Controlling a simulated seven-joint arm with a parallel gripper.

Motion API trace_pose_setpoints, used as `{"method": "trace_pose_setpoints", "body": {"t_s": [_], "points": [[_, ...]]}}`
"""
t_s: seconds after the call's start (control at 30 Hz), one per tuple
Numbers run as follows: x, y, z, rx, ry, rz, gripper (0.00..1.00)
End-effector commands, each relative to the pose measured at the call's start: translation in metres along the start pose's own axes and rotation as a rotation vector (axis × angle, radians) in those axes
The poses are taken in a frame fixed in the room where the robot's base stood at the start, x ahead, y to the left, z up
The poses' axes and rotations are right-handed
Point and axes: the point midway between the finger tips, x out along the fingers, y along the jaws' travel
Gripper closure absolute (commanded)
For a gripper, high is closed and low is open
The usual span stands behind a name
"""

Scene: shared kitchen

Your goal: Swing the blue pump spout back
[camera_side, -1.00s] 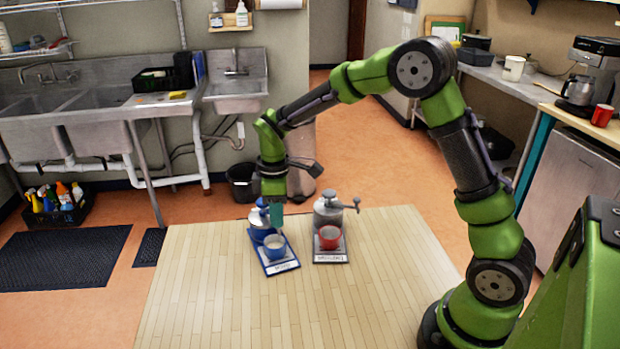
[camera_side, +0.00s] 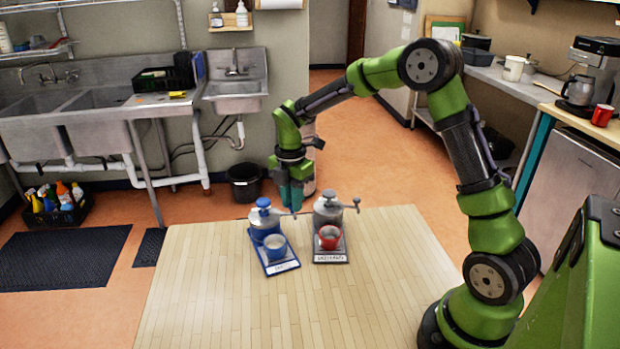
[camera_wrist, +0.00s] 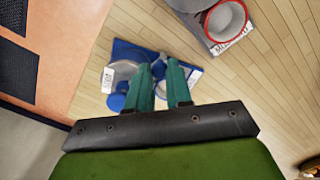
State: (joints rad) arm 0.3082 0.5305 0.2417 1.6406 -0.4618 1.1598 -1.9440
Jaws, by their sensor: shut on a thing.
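The blue pump (camera_side: 264,226) stands upright at the back of a blue base (camera_side: 262,258) on the wooden table. A blue cup (camera_side: 275,247) sits in front of it on the same base. The spout (camera_side: 286,213) reaches out from the pump's top to the right, toward the grey pump. My gripper (camera_side: 292,206) is at the spout's outer end, shut on it. In the wrist view my two teal fingers (camera_wrist: 165,68) stand over the blue base (camera_wrist: 127,47) with a narrow gap between them. They hide part of the pump and the spout there.
A grey pump (camera_side: 327,212) with a side handle stands close on the right, with a red cup (camera_side: 329,238) on its dark base (camera_side: 343,257). The red cup also shows in the wrist view (camera_wrist: 243,20). The table (camera_side: 390,260) is clear in front and to the right.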

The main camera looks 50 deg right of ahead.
Motion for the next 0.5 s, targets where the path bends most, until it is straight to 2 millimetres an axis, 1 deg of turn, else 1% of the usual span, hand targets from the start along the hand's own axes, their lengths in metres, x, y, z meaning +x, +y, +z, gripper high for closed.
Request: {"method": "trace_pose_setpoints", "body": {"t_s": [0.2,0.5], "points": [[-0.001,0.006,0.009,-0.134,0.000,0.002,1.00],[-0.001,0.010,0.013,-0.229,-0.002,0.002,1.00]]}}
